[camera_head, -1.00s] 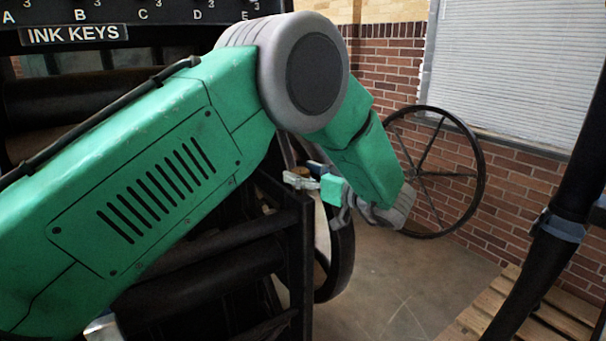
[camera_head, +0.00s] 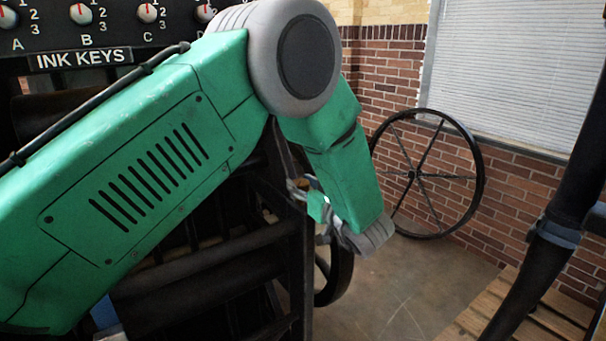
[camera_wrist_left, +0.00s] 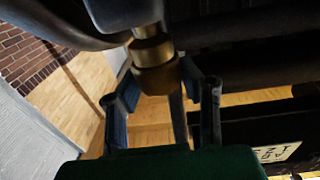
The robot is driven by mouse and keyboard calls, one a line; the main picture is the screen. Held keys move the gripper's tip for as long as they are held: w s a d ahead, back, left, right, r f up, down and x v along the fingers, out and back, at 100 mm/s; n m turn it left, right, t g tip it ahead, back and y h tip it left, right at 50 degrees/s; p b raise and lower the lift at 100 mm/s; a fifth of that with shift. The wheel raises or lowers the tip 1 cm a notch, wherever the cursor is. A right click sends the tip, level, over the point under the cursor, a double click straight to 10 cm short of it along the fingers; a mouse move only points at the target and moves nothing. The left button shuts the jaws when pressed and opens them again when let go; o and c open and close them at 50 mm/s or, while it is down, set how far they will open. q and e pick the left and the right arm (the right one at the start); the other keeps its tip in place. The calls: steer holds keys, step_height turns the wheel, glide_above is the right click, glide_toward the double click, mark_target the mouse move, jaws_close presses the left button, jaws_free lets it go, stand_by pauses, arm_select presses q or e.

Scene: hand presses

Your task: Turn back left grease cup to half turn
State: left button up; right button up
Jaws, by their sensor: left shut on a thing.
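A brass grease cup (camera_wrist_left: 157,72) hangs under a dark machine part in the left wrist view. My left gripper (camera_wrist_left: 162,84) has its fingers on either side of the cup and is shut on it. In the head view, my left gripper (camera_head: 312,197) is small and partly hidden by my green arm, beside the press frame (camera_head: 298,250). A small brass-coloured spot (camera_head: 301,183) shows by its fingers there. The cup's turn angle cannot be read. My right gripper is not in view.
An ink keys panel (camera_head: 82,56) with red-marked knobs is at the upper left. A spoked black wheel (camera_head: 418,175) stands before the brick wall. A wooden pallet (camera_head: 560,320) lies at the lower right. Bare floor (camera_head: 385,300) shows between press and pallet.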

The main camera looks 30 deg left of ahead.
arm_select(q)
steer(key=shift+m+t+h, duration=0.6)
steer(key=shift+m+t, duration=0.1)
steer(key=shift+t, duration=0.3)
steer(key=o, duration=1.2)
steer(key=shift+w, duration=0.1)
steer(key=shift+d, duration=0.15)
steer(key=v, duration=1.2)
